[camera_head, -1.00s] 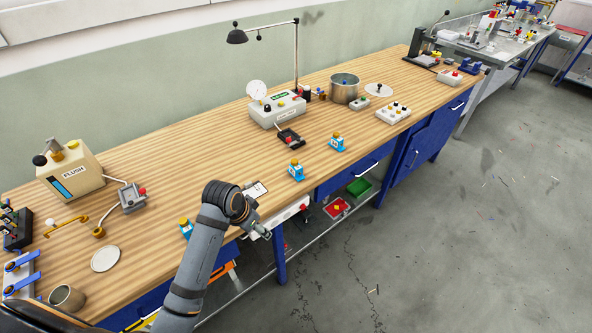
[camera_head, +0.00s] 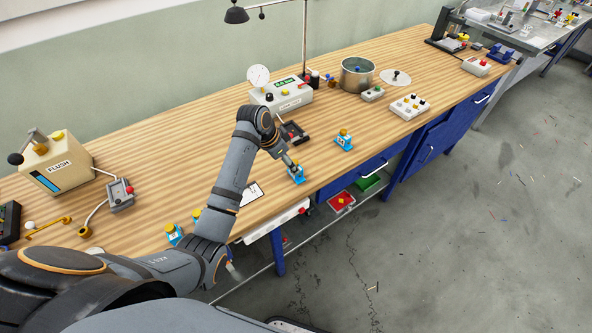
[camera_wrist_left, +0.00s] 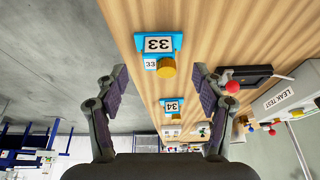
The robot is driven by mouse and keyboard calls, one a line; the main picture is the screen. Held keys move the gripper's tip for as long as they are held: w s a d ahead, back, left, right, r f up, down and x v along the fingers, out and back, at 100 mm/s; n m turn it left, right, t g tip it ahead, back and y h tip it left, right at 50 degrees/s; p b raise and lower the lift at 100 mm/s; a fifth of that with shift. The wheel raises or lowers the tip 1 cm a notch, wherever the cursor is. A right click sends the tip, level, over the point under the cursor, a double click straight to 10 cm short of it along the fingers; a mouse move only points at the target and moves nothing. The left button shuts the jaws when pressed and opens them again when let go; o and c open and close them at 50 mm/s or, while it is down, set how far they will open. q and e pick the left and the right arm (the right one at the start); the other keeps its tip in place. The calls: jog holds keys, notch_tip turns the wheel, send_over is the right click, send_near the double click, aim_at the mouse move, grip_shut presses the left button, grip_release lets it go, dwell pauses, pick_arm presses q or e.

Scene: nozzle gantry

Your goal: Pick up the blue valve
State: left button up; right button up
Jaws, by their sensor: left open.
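A blue valve with a yellow cap and a tag reading 33 (camera_wrist_left: 174,42) stands on the bench; in the head view this valve (camera_head: 297,178) is near the front edge, partly behind my gripper. My right gripper is not visible.
Two more blue valves (camera_head: 174,236) stand near my forearm. A small dark tray (camera_head: 293,132) and the leak test box (camera_head: 281,97) lie behind the 33 valve. A metal pot (camera_head: 356,76) is farther right. The bench front edge is close.

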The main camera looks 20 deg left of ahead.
aim_at(299, 178)
pick_arm(q)
jog(key=shift+w+d+f, duration=0.15)
jog(key=shift+w+f, duration=0.55)
jog(key=shift+f, duration=0.05)
jog(key=shift+w+d+f+p, duration=0.1)
jog(key=shift+d+f+p, duration=0.35)
jog(key=shift+f+p, duration=0.25)
jog(key=shift+s+x, duration=0.1)
jog(key=shift+x, duration=0.5)
jog(key=shift+s+x, duration=0.15)
jog(key=shift+x, duration=0.5)
jog(key=shift+w+d+f, duration=0.2)
jog(key=shift+f, duration=0.3)
jog(key=c, duration=0.8)
jog(key=shift+r, duration=0.1)
jog(key=c, duration=0.6)
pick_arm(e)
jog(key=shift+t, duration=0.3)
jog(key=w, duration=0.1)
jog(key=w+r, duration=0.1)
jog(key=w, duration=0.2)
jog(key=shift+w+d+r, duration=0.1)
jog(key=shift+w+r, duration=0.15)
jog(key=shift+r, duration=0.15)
pick_arm(q)
jog(key=shift+r, duration=0.1)
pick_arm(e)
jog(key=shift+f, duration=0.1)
